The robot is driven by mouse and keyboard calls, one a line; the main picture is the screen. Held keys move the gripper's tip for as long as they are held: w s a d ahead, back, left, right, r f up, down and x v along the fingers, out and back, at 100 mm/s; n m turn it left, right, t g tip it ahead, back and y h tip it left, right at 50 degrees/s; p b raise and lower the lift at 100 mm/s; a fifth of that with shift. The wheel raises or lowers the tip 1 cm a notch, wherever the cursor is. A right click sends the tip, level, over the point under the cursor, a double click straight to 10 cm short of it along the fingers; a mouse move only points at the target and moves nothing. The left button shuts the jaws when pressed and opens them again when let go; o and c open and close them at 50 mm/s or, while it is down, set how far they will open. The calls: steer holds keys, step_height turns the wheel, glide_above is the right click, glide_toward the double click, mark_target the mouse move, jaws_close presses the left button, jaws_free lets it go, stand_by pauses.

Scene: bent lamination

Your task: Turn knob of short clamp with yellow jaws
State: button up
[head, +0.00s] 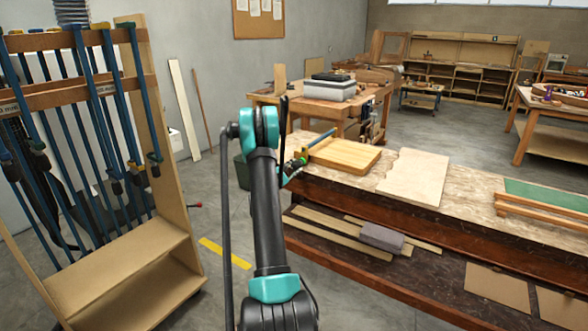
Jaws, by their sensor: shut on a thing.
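A short clamp with a blue bar (321,138) lies at the left end of the workbench, against a light wooden block (345,154). Its green and dark knob end points left toward my arm. My gripper (292,170) is at the bench's left edge, at the knob end of the clamp, and is shut on the knob. My arm hides part of the gripper, and the fingertips are hard to see.
The workbench (455,205) carries a pale wooden board (413,177) and a green panel (545,195). Its lower shelf holds wood strips and a grey block (382,237). A clamp rack (150,275) with several blue clamps stands left.

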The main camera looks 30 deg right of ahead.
steer(key=shift+c, duration=1.3)
steer(key=shift+m, duration=1.6)
steer(key=o, duration=1.2)
steer(key=shift+c, duration=0.2)
steer(key=shift+a, duration=0.1)
steer(key=v, duration=1.2)
steer(key=shift+f, duration=0.1)
